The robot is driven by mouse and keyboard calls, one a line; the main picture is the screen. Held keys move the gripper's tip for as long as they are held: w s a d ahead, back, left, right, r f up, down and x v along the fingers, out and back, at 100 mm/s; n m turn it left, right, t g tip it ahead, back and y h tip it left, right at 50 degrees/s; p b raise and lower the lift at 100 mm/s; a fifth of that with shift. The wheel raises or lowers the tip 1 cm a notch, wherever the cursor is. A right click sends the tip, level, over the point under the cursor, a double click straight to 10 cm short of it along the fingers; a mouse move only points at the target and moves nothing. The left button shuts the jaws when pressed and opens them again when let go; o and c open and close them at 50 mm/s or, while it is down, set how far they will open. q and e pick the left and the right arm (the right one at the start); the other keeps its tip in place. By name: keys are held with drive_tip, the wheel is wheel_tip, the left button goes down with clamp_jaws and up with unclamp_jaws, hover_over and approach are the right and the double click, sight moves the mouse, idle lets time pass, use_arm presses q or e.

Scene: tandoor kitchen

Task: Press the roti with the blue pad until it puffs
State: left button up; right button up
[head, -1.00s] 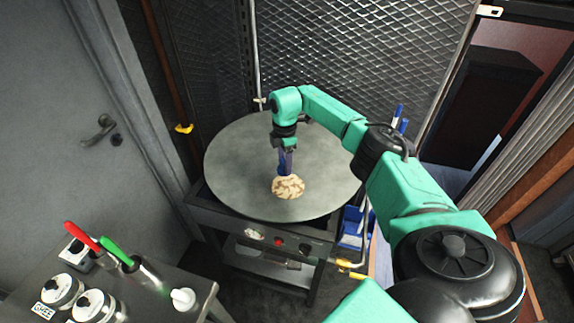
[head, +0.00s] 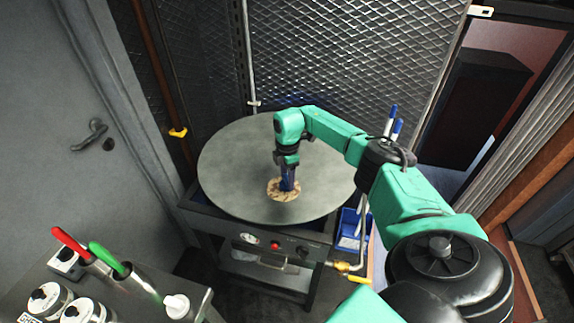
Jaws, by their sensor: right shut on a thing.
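The roti (head: 274,194) lies on the round grey griddle (head: 232,165), near its front middle. It is pale with brown patches, and its middle is partly covered. My right gripper (head: 287,168) points down over the roti. It is shut on the blue pad (head: 288,182), whose lower end is at the roti's surface. I cannot tell how hard it presses. The roti looks flat from here. My left gripper does not show.
The griddle sits on a dark stand with a red knob (head: 275,245). A counter at the front left holds jars and red-handled (head: 70,241) and green-handled (head: 107,258) tools. A blue bin (head: 350,228) stands right of the stand. Mesh panels close off the back.

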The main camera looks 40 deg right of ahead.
drive_tip(key=shift+f+b, duration=0.35)
drive_tip(key=shift+f, duration=0.15)
idle(0.5)
drive_tip(key=shift+s, duration=0.1)
idle(0.9)
wheel_tip(320, 180, up, 7)
drive_tip(key=p, duration=0.7)
idle(0.3)
